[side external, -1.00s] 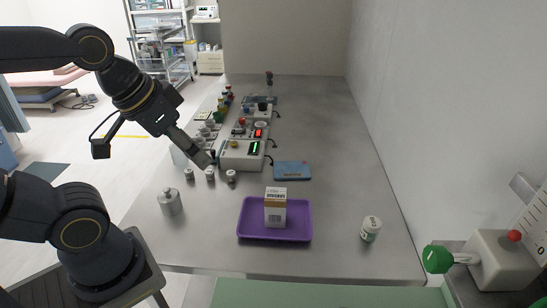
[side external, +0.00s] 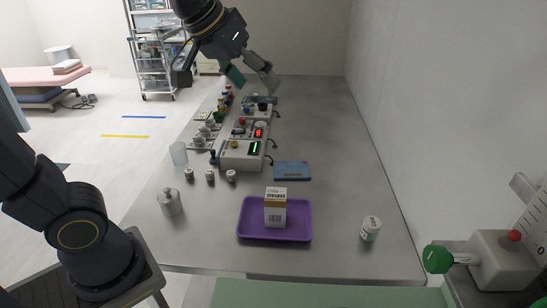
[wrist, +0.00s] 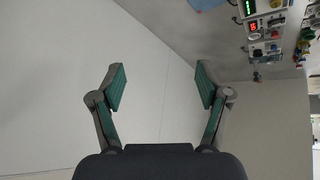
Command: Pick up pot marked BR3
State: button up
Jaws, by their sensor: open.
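Three small grey pots stand in a row on the steel table in the side view: a left one (side external: 189,175), a middle one (side external: 210,175) and a right one (side external: 231,176). Their markings are too small to read, so I cannot tell which is BR3. My gripper (side external: 256,80) is high above the far part of the table, well away from these pots. It is open and empty; in the wrist view its two green-padded fingers (wrist: 161,86) are spread apart with only wall behind them. No small pot can be made out in the wrist view.
A purple tray (side external: 246,232) holds an upright box (side external: 275,208). A metal weight (side external: 170,202), white tub (side external: 371,229), blue packet (side external: 292,171) and clear cup (side external: 179,153) stand around. Instruments (side external: 242,154) line the table behind the pots. A wall (side external: 430,110) bounds the right.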

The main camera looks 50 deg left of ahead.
jog(key=w+d+f, duration=0.2)
jog(key=w+d, duration=0.2)
jog(key=w, duration=0.6)
jog(key=m+g, duration=0.1)
jog(key=g, duration=0.2)
send_over(373, 222)
jog(key=s+a, duration=0.2)
jog(key=a, duration=0.1)
notch_tip(373, 222, down, 15)
jog(key=shift+m+g, duration=0.5)
jog(key=shift+m, duration=0.2)
jog(key=s+d+x, duration=0.1)
jog(key=x, duration=0.5)
jog(key=s+x, duration=0.1)
jog(key=x, duration=0.5)
jog(key=s+d+x, duration=0.1)
jog(key=x, duration=0.5)
jog(key=shift+s+d+f, duration=0.2)
jog(key=shift+d+f, duration=0.15)
jog(key=shift+f, duration=0.15)
jog(key=x, duration=0.5)
jog(key=shift+w+a+f, duration=0.15)
jog(key=shift+a+f, duration=0.1)
jog(key=shift+f, duration=0.05)
jog(key=shift+c, duration=0.2)
jog(key=c, duration=1.2)
